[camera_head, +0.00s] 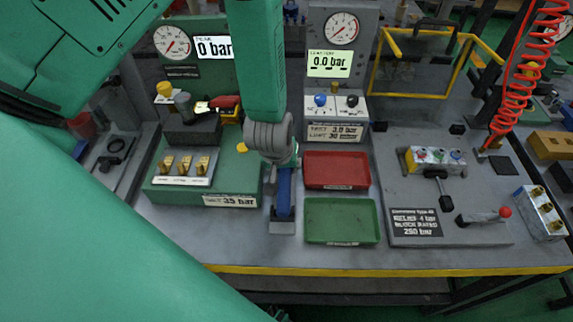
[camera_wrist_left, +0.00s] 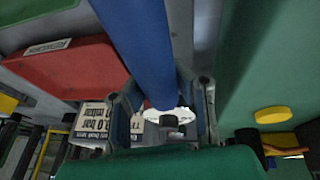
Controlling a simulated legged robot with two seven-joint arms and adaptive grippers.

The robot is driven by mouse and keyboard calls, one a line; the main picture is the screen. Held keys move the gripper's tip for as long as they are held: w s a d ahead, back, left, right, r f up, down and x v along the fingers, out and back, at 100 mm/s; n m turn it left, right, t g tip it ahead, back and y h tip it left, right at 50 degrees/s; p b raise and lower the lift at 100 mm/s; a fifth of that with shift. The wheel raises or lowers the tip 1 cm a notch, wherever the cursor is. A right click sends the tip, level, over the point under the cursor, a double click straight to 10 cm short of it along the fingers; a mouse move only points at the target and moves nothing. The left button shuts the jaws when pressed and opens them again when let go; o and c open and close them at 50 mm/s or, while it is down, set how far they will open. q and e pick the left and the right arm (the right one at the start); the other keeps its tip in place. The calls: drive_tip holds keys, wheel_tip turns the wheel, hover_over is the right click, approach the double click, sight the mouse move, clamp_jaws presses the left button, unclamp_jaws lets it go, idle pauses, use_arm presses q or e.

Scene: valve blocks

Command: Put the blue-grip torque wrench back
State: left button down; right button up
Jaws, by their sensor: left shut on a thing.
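The torque wrench's blue grip (camera_head: 284,190) shows in the head view between the green block and the two trays, pointing towards the front of the bench. My left gripper (camera_head: 284,163) is over its far end and shut on it. In the left wrist view the blue grip (camera_wrist_left: 150,45) runs up from between the fingers of my left gripper (camera_wrist_left: 168,112). A small grey plate (camera_head: 282,227) lies at the grip's near end; I cannot tell whether they touch. The rest of the wrench is hidden by my gripper. My right gripper is not in view.
A red tray (camera_head: 336,170) and a green tray (camera_head: 342,221) lie just right of the grip. A green block with brass fittings (camera_head: 183,167) is close on the left. A plate with a lever (camera_head: 484,216) is further right. The bench's front strip is clear.

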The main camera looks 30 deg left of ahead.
use_arm(q)
drive_tip(key=shift+f+b, duration=0.3)
drive_tip(key=shift+f, duration=0.2)
drive_tip(key=c, duration=1.3)
unclamp_jaws()
drive_tip(key=shift+s+r, duration=0.1)
drive_tip(key=shift+r, duration=0.25)
drive_tip(key=v, duration=1.1)
drive_tip(key=shift+r, duration=0.1)
